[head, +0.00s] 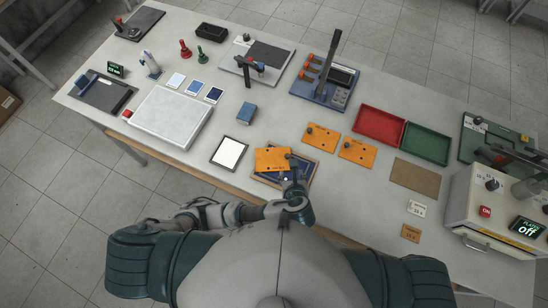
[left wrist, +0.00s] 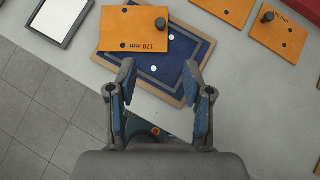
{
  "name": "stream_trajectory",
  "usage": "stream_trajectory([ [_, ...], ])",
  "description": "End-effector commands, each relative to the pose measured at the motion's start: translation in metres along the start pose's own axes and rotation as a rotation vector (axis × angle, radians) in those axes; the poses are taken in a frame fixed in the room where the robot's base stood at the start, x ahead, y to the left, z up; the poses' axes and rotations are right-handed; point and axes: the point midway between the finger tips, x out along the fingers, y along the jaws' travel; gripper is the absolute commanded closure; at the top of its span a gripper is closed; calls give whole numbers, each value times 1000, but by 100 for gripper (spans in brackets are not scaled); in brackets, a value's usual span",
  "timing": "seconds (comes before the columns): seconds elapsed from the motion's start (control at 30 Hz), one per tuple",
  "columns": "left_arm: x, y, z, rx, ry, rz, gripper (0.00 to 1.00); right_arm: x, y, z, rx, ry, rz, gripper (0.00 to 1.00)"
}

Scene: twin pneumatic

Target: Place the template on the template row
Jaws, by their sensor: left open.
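An orange template (head: 272,160) marked 170 mm lies on the upper left part of a blue mat in a tan frame (head: 312,170). The template (left wrist: 133,32) has a black knob near its right end. Two more orange plates with black knobs, the left one (head: 321,139) and the right one (head: 357,152), lie side by side to the right. My left gripper (left wrist: 159,72) is open and empty over the blue mat; the knob stands beyond its fingertips, roughly in line with the gap. In the head view the left gripper (head: 292,172) is at the template's right end. My right gripper is not in view.
A white sheet in a black frame (head: 228,152) lies left of the mat. A blue block (head: 246,112), a red tray (head: 380,126), a green tray (head: 427,144) and a brown board (head: 415,178) are around. A control box (head: 492,212) stands at the right. Bare table surrounds the plates.

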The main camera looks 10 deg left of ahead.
Motion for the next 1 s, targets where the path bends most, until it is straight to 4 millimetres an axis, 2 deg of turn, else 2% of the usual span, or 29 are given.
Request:
stream_trajectory([
  [0.2, 46, 0, -2, -1, 0, 14, 49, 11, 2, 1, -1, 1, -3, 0],
  [0.4, 88, -1, 0, -2, 2, 12, 49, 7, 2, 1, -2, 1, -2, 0],
  [0.5, 102, -1, 0, -4, 2, 10, 49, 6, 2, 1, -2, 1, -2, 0],
  [0.7, 117, 0, 0, -4, 3, 9, 49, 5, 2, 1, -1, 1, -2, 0],
  [1.0, 159, 1, 2, -6, 3, 8, 49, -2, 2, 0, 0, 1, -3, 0],
])
